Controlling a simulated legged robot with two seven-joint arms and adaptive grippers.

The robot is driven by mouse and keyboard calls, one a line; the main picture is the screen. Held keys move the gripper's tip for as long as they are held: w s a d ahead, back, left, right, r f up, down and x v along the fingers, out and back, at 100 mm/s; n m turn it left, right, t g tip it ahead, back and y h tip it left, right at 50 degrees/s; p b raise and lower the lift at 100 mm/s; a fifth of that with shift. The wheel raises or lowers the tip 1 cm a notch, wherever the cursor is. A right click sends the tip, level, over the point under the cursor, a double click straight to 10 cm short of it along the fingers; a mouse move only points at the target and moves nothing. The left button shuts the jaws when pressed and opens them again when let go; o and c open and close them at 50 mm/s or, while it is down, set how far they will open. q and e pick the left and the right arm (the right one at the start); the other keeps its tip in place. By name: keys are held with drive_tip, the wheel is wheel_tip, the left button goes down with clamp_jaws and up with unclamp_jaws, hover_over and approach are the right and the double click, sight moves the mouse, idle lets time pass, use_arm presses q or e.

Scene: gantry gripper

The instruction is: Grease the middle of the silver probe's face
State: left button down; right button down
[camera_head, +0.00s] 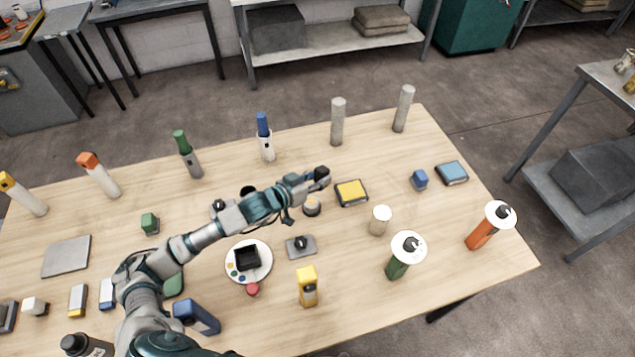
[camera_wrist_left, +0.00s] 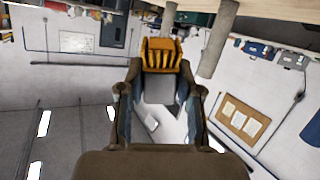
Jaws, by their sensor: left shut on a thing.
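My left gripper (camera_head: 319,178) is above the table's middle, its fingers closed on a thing. In the wrist view, an orange-brown piece with yellow ridges (camera_wrist_left: 161,56) sits between the fingertips of my left gripper (camera_wrist_left: 160,75); in the head view it is too small to make out. Two plain grey posts stand upright at the back, one at the left (camera_head: 338,122) and one at the right (camera_head: 403,109). I cannot tell which thing is the silver probe. One grey post (camera_wrist_left: 218,40) shows beyond the fingers, apart from the held piece. My right gripper is out of view.
A yellow-topped dark box (camera_head: 351,193) lies right of my left gripper and a small round pot (camera_head: 311,206) just below it. A white round palette (camera_head: 262,262) lies nearer. Colour-topped bottles (camera_head: 265,140) line the back left. Lidded cups (camera_head: 400,258) stand front right.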

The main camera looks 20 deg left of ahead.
sight(318, 175)
use_arm(q)
drive_tip(key=shift+r, duration=1.5)
drive_tip(key=shift+p, duration=0.3)
